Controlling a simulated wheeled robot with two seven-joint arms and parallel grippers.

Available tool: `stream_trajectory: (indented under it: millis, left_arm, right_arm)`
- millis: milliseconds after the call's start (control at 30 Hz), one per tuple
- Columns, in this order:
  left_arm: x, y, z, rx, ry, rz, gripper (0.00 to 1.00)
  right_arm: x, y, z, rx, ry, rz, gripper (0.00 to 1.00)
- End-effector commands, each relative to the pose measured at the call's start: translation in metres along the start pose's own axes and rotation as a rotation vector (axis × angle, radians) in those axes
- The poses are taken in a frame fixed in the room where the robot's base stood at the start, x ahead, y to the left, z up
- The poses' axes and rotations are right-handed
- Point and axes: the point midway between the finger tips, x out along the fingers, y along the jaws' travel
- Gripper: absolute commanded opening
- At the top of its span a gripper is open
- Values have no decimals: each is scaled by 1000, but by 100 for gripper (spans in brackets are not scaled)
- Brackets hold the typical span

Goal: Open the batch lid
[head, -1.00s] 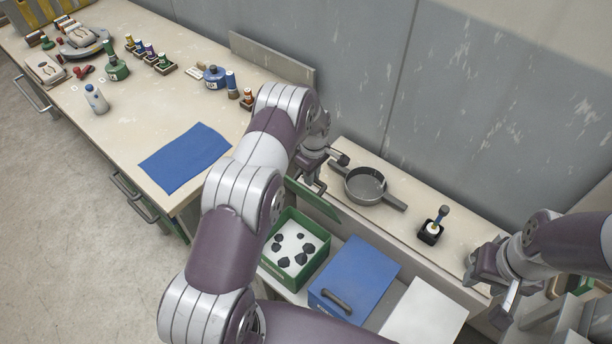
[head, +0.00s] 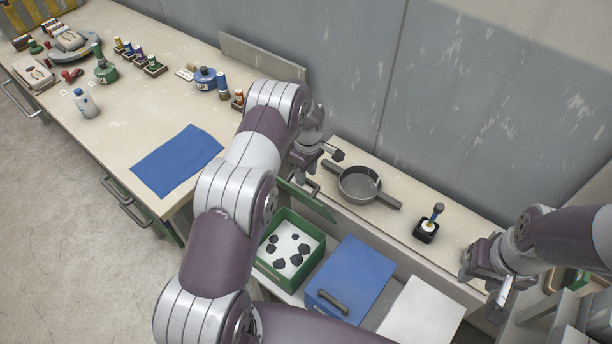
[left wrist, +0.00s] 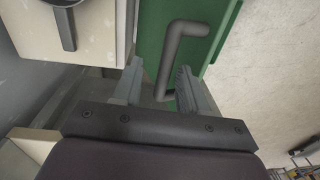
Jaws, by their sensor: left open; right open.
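A green lid (head: 310,202) stands steeply raised at the back edge of an open green box (head: 262,258). Several dark lumps (head: 279,263) lie on the box's white floor. My left gripper (head: 306,187) is at the raised lid's handle. In the left wrist view, the lid's green face (left wrist: 210,25) bears a grey bar handle (left wrist: 172,58). The open fingers of my left gripper (left wrist: 158,92) stand on either side of its lower end; contact is unclear. My right gripper (head: 499,300) is open and empty at the right, away from the lid.
A blue lid (head: 362,268) with a dark handle lies shut beside the green box, with a white surface (head: 420,312) to its right. A grey sieve-like pan (head: 358,186) and a brush in a dark holder (head: 427,231) stand on the ledge behind. A blue mat (head: 178,160) lies on the left bench.

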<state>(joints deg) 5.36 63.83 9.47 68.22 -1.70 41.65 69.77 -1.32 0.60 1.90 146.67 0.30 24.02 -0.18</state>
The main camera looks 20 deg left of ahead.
Motion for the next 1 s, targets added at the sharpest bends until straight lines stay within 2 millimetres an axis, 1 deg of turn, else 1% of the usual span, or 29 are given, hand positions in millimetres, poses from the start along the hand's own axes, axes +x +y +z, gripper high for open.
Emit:
stream_trajectory:
  millis: [33,100,300,333,367,400,533,1000]
  left_arm:
    - [-9,2,0,0,2,5,42]
    - [-26,2,0,1,2,5,42]
    - [-79,3,0,1,1,2,42]
    - [-86,2,0,1,0,1,42]
    - [-96,2,0,1,-1,-1,42]
    - [-103,2,0,1,-1,-3,42]
    - [-111,2,0,1,-2,-5,42]
    - [-110,2,0,1,-2,-4,42]
  right_arm:
    - [8,0,1,0,0,0,43]
    - [15,0,2,0,-1,0,43]
    - [29,0,4,0,-1,0,43]
    - [30,0,4,0,-1,0,43]
    - [21,0,3,0,-1,0,43]
    - [17,0,2,0,-1,0,43]
    - [14,0,2,0,0,0,43]
    - [16,0,2,0,-1,0,43]
